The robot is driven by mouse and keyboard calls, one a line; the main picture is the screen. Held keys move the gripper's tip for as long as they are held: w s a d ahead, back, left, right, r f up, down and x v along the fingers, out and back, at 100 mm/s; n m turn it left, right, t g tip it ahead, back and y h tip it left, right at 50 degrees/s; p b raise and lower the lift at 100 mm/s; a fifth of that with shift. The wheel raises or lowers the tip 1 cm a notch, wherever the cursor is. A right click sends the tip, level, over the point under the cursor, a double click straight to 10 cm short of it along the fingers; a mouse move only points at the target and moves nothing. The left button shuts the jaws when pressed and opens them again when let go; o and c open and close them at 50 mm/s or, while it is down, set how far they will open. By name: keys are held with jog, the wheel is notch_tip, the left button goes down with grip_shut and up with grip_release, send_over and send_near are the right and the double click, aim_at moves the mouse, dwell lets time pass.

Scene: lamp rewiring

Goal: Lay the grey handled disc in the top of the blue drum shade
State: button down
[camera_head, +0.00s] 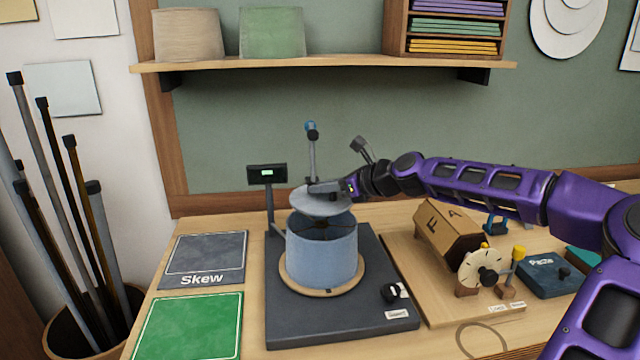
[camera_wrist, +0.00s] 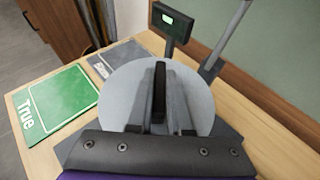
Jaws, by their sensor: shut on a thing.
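The blue drum shade (camera_head: 321,258) stands upright on a round wooden base on the dark grey stand, its top open with dark spokes inside. The grey handled disc (camera_head: 318,206) is above the shade, slightly tilted, with its near edge close to the rim; I cannot tell whether they touch. My gripper (camera_head: 322,188) is shut on the disc's handle from the right. In the wrist view, the disc (camera_wrist: 128,92) fills the middle, with my gripper (camera_wrist: 160,105) around its dark upright handle. The disc hides the shade there.
A post with a small display (camera_head: 267,173) stands left of the shade, and a taller post (camera_head: 312,150) stands behind it. A grey Skew mat (camera_head: 205,252) and a green mat (camera_head: 190,325) lie left. A wooden board with a brown box (camera_head: 447,232) is right.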

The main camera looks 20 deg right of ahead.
notch_tip(320, 180, down, 6)
jog(key=shift+b, duration=1)
jog(key=shift+p, duration=0.8)
dwell(0.6)
jog(key=shift+f, duration=0.15)
dwell(0.8)
jog(key=c, duration=0.8)
grip_release()
jog(key=shift+o, duration=0.2)
jog(key=shift+s, duration=0.1)
jog(key=v, duration=1.7)
jog(key=shift+s+d, duration=0.2)
jog(key=shift+f, duration=0.15)
